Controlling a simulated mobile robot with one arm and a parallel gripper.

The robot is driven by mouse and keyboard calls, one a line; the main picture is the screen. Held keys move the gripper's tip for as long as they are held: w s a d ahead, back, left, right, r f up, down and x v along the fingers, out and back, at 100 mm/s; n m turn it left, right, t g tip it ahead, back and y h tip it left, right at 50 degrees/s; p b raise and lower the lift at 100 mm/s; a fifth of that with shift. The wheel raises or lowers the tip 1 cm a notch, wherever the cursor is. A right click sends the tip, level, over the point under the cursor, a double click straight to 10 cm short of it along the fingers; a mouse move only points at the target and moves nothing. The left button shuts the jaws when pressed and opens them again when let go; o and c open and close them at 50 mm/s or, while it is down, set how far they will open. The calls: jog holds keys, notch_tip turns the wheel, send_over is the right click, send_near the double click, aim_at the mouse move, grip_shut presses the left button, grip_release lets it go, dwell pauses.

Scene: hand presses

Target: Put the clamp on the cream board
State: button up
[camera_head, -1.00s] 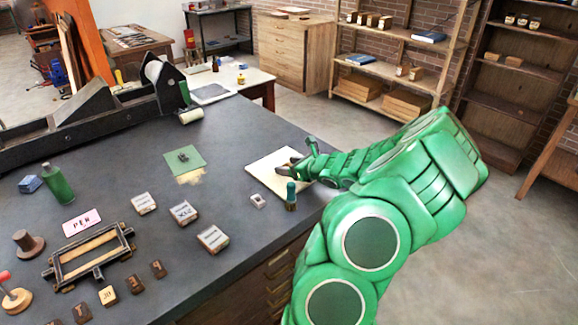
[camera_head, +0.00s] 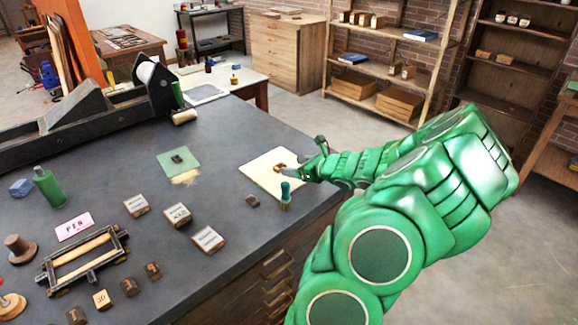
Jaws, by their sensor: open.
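The cream board (camera_head: 262,180) lies flat near the right edge of the dark worktop. A small brown, dark-marked piece (camera_head: 280,167), which looks like the clamp, rests on the board; its exact shape is too small to make out. My green gripper (camera_head: 304,161) is at the board's right side, low over it and just right of the brown piece. Its fingers are apart, and it appears to hold nothing. Whether a fingertip still touches the piece cannot be told.
A teal-handled brush (camera_head: 286,195) stands close below my gripper, by the board's front corner. A small brown block (camera_head: 252,201) lies left of it. A green mat (camera_head: 178,163) with a dark piece is farther left. Several labelled blocks (camera_head: 177,215) lie at the front.

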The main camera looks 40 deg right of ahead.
jog(key=shift+v, duration=2.9)
dwell(5.1)
